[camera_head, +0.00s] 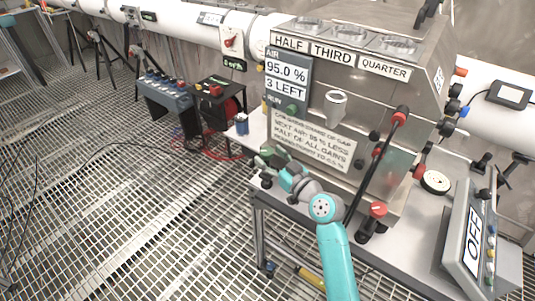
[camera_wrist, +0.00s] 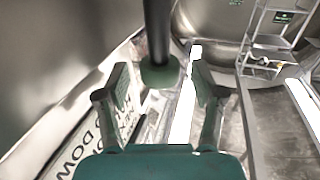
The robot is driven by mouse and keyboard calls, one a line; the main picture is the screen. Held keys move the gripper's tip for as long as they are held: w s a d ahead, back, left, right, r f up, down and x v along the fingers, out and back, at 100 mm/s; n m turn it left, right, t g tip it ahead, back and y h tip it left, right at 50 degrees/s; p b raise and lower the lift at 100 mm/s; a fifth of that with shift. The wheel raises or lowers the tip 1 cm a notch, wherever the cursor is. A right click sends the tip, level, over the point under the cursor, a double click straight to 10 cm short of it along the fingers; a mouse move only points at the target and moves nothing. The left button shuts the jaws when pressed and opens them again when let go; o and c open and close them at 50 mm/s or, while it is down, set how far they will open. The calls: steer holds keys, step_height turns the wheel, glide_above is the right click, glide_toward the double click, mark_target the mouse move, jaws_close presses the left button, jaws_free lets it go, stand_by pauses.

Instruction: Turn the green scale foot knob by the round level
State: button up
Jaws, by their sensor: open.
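A dull green round knob (camera_wrist: 160,74) sits on the end of a dark post in the wrist view. It lies between the two fingertips of my gripper (camera_wrist: 160,88), with a visible gap on each side. My gripper is open and holds nothing. In the head view my gripper (camera_head: 272,165) is at the front left of the steel machine (camera_head: 385,85), low by the table edge. The knob is hard to tell apart from my gripper there. I cannot make out the round level for certain in either view.
A printed panel (camera_head: 313,140) is just behind my gripper. A blue can (camera_head: 242,124) stands left of my gripper. The grating floor (camera_head: 130,220) at left is mostly clear.

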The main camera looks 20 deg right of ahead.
steer(key=v, duration=1)
steer(key=shift+s, duration=0.15)
steer(key=s+a+f+m+g+h, duration=0.1)
steer(key=s+f+m+h, duration=0.2)
steer(key=s+f, duration=0.55)
steer(key=s+a+f+m+g+h, duration=0.1)
steer(key=s+f+m+h, duration=0.3)
steer(key=s, duration=0.8)
steer(key=s+a+r+n, duration=0.1)
steer(key=s+r, duration=0.2)
steer(key=s, duration=0.8)
steer(key=s+a+r+n, duration=0.1)
steer(key=s+r+n, duration=0.1)
steer(key=s, duration=0.9)
steer(key=shift+r+y, duration=0.4)
steer(key=shift+r, duration=0.15)
